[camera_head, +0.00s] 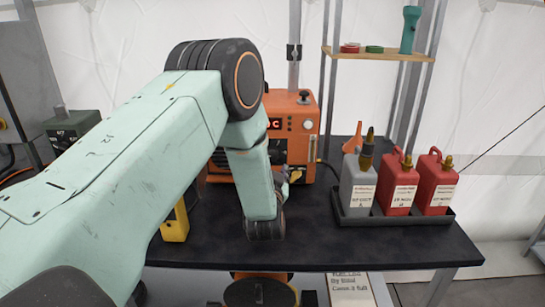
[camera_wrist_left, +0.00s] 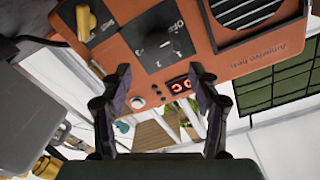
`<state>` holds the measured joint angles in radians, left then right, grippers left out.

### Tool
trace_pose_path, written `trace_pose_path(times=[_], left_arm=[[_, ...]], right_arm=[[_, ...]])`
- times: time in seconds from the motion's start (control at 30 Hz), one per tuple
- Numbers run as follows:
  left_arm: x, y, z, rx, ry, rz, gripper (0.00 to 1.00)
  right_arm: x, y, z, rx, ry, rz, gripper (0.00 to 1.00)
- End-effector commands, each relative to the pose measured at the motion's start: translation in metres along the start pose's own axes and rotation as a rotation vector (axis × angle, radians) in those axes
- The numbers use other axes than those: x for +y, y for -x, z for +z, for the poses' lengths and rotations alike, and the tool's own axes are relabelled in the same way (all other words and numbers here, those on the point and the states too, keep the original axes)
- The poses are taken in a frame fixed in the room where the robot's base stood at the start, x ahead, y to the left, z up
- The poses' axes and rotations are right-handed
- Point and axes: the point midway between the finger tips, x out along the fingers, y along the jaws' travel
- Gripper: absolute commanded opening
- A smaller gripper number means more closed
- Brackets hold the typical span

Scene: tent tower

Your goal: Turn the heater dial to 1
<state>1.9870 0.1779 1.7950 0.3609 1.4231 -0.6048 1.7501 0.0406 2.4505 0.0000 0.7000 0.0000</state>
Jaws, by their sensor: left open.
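The orange heater (camera_head: 302,142) stands at the back of the black table, partly hidden behind my left arm. In the left wrist view the heater front (camera_wrist_left: 235,58) appears tilted. Its dial (camera_wrist_left: 165,46) is a dark knob on a black panel, with "OFF" lettering just to its right. I cannot read its setting. A yellow knob (camera_wrist_left: 87,22) sits further left on the panel. My left gripper (camera_wrist_left: 155,80) is open and empty, its two fingers apart before the heater, with the dial beyond the gap. In the head view my left arm mostly hides the gripper. My right gripper is not in view.
A black tray (camera_head: 400,219) with a grey can (camera_head: 358,184) and two red cans (camera_head: 397,187) stands right of the heater. A wooden shelf (camera_head: 380,54) hangs above. The table's front right is clear.

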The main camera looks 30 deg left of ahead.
Motion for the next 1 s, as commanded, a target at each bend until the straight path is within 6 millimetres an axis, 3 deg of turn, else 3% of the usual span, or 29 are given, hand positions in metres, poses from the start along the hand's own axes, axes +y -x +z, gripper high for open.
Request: trace_pose_path(times=[0.3,0.73,1.0], left_arm=[[0.000,-0.043,0.001,-0.001,0.002,-0.001,0.61],[0.000,-0.054,0.001,-0.002,0.000,0.000,0.61],[0.000,-0.054,0.001,-0.002,0.000,0.001,0.39]], right_arm=[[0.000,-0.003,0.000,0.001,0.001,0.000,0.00],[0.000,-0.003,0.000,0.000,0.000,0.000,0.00],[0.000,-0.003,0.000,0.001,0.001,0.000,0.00]])
